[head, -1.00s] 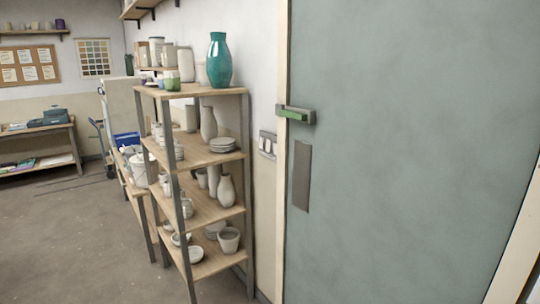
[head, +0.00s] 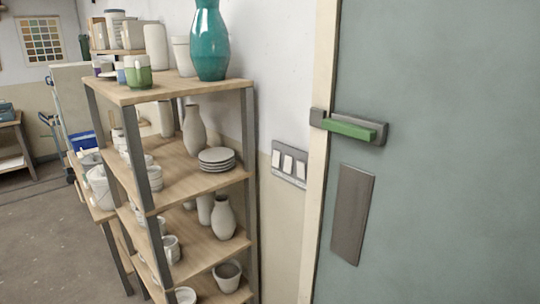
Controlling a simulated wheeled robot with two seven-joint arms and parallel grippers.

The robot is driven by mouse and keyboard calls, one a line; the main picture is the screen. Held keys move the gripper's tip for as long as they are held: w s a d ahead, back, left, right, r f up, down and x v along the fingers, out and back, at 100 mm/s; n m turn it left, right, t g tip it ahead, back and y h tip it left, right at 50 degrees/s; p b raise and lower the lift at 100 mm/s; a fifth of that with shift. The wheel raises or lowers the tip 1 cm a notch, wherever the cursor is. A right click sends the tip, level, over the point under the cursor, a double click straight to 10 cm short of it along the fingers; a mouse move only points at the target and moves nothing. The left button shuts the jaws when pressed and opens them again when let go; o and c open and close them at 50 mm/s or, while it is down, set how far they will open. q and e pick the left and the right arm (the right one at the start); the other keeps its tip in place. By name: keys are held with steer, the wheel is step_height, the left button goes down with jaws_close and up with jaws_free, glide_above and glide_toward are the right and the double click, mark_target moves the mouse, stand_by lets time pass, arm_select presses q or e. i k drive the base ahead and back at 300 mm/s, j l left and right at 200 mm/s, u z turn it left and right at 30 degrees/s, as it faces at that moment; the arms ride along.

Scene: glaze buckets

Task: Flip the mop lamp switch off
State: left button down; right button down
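A grey switch plate (head: 289,163) with three white rocker switches sits on the wall, between the shelf unit and the door frame. I cannot read any label on it, so I cannot tell which rocker is for the mop lamp or how each is set. No lamp shows in the head view. Neither of my grippers is in view.
A shelf unit (head: 180,178) with pottery and a teal vase (head: 210,42) on top stands just left of the switch plate. A grey-green door (head: 450,150) with a green-barred handle (head: 350,127) fills the right side. Open floor (head: 45,240) lies at the left.

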mark_target(302, 166)
steer(key=i+j, duration=0.3)
steer(key=i, duration=0.15)
steer(key=i+j, duration=0.3)
steer(key=i, duration=0.2)
steer(key=i+j, duration=0.35)
steer(key=i+l+z, duration=0.05)
steer(key=i, duration=0.05)
